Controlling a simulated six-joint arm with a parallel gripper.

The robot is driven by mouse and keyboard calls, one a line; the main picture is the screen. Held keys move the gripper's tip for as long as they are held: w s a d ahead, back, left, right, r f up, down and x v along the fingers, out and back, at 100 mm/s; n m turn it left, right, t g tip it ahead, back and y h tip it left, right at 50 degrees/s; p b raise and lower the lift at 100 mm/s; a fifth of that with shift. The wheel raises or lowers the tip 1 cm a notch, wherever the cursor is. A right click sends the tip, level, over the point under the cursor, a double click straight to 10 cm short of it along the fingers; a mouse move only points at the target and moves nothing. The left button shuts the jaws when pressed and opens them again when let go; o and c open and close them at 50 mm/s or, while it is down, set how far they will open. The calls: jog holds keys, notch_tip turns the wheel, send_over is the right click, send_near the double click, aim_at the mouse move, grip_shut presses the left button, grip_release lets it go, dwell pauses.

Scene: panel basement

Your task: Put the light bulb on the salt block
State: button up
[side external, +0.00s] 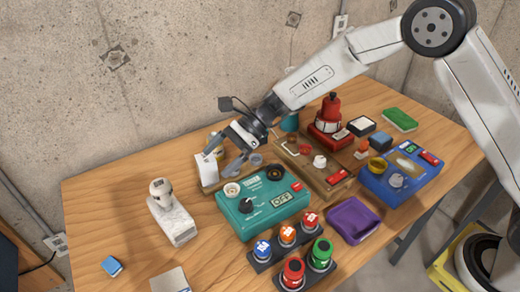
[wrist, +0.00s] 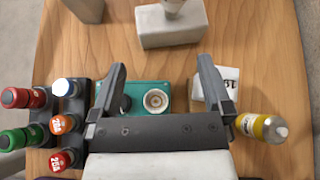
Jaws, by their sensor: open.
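The light bulb (side external: 160,188), pale with a rounded top, stands upright on the whitish salt block (side external: 175,222) at the left of the table. In the wrist view the salt block (wrist: 172,30) is at the top, and the bulb (wrist: 173,5) on it is cut off by the frame edge. My gripper (side external: 220,163) is open, its fingers apart with nothing between them. It is to the right of the bulb and block, above the table behind the teal box. In the wrist view my gripper (wrist: 162,70) is also empty, with a gap to the block.
A white marked block (side external: 206,171) stands close beside my fingers; a yellow cylinder (wrist: 262,127) is near it. The teal box (side external: 262,205) and a rack of coloured buttons (side external: 292,240) are in front. A small blue block (side external: 112,266) is front left. Wood around the salt block is clear.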

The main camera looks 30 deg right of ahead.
jog(key=s+d+f+n+t+h, duration=0.1)
jog(key=s+d+n+h, duration=0.5)
jog(key=d, duration=0.7)
jog(key=s+d+n+t+h, duration=0.1)
jog(key=s+d+n+h, duration=0.4)
jog(key=s+d+n, duration=0.5)
jog(key=s+d, duration=0.3)
jog(key=s, duration=0.1)
jog(key=shift+s+f+n+t+h, duration=0.25)
jog(key=shift+f+n+t+h, duration=0.05)
jog(key=shift+f+t+h, duration=0.1)
